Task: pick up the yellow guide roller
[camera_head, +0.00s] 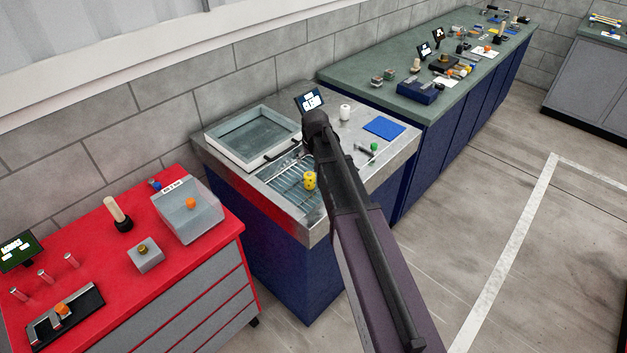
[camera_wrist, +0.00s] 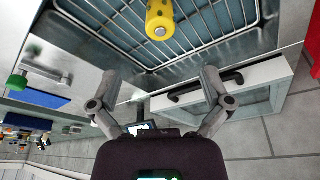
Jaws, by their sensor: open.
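In the wrist view the roller (camera_wrist: 160,20) is at the top edge, partly cut off, over the rack bars. My gripper (camera_wrist: 161,80) is open and empty, its two fingers spread apart. The roller lies beyond the fingertips and is not between them. In the head view my arm hides most of the gripper.
A red cabinet (camera_head: 95,238) stands at left.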

